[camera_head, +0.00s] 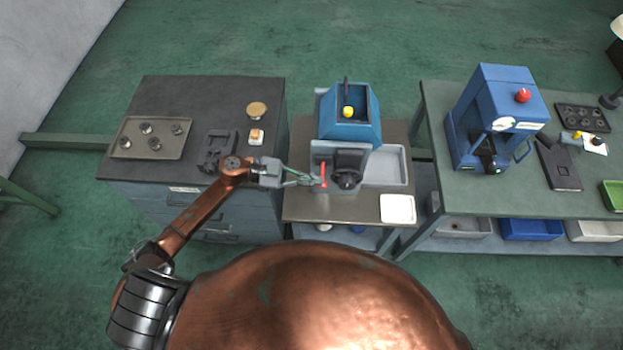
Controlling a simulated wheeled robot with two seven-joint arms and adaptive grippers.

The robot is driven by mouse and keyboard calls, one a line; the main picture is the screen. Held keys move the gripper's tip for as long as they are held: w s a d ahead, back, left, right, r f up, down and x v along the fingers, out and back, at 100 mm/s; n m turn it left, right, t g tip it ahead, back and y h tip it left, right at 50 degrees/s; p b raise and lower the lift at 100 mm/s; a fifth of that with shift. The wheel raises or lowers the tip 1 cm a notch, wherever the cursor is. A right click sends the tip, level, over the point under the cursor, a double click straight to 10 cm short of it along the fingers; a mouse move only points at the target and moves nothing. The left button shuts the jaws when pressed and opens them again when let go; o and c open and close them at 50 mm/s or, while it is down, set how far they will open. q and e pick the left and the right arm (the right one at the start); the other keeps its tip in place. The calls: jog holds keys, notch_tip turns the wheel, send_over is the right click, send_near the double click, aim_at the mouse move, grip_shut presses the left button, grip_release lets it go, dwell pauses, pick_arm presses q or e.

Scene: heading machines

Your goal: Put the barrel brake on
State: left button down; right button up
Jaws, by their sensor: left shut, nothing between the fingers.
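The small machine (347,117) in the middle has a blue open-topped hopper with a yellow knob. A grey block with a dark round part (347,178) sits at its front. A thin red lever (323,170) stands upright at the left of the dark part; I take it as the brake, but no label is readable. My left gripper (316,181) is shut and empty, its tips right beside the red lever. I cannot tell whether they touch it. My right gripper is not in view.
A dark cabinet (200,95) at the left bears a tray (122,152) with several round parts. A white tray (385,181) and a white square pad (398,209) lie right of the machine. A blue press (495,105) stands on the right bench.

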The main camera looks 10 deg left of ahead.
pick_arm(q)
jog(key=s+a+r+p, duration=0.1)
jog(key=s+a+r, duration=0.3)
jog(key=a, duration=0.5)
jog(key=shift+r, duration=0.65)
